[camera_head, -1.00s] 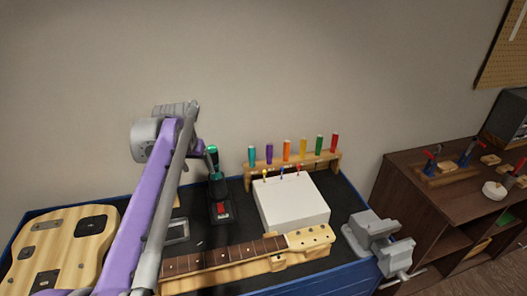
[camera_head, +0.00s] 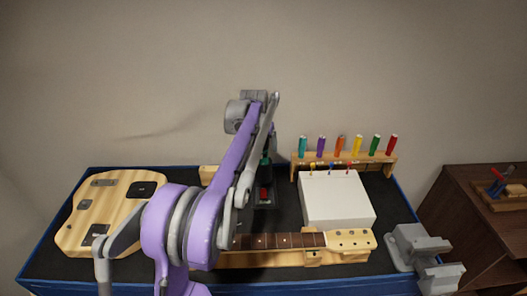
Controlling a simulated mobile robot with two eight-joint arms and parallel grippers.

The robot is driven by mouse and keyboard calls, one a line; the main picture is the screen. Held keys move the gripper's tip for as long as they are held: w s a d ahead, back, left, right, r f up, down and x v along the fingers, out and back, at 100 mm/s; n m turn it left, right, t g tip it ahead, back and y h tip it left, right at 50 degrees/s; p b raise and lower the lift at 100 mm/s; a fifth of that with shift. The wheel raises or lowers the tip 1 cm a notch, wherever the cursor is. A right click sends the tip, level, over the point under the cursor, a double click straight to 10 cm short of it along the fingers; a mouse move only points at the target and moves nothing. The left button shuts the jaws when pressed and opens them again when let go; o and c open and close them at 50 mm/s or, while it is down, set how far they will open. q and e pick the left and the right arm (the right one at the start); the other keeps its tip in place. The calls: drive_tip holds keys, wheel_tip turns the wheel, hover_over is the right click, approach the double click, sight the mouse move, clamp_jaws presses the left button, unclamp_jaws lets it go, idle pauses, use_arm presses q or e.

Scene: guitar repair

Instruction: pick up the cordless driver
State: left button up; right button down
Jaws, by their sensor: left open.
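The cordless driver (camera_head: 264,194) stands on the dark bench mat, left of the white block. It is dark with a red patch low down and a bit of green higher up. My left arm crosses in front of it and hides much of its left side and top. My left gripper (camera_head: 269,152) is open, mostly hidden behind the arm links, close to the driver's upper part. I cannot tell whether the fingers touch it. My right gripper is not in view.
A guitar body (camera_head: 80,215) lies at the left and a neck (camera_head: 345,240) along the front. A white block (camera_head: 337,203) and a rack of coloured screwdrivers (camera_head: 380,162) stand right of the driver. A grey vise (camera_head: 418,244) sits at the right corner.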

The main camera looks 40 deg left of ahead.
use_arm(q)
drive_tip(key=shift+x, duration=0.95)
drive_tip(key=shift+c, duration=0.3)
clamp_jaws()
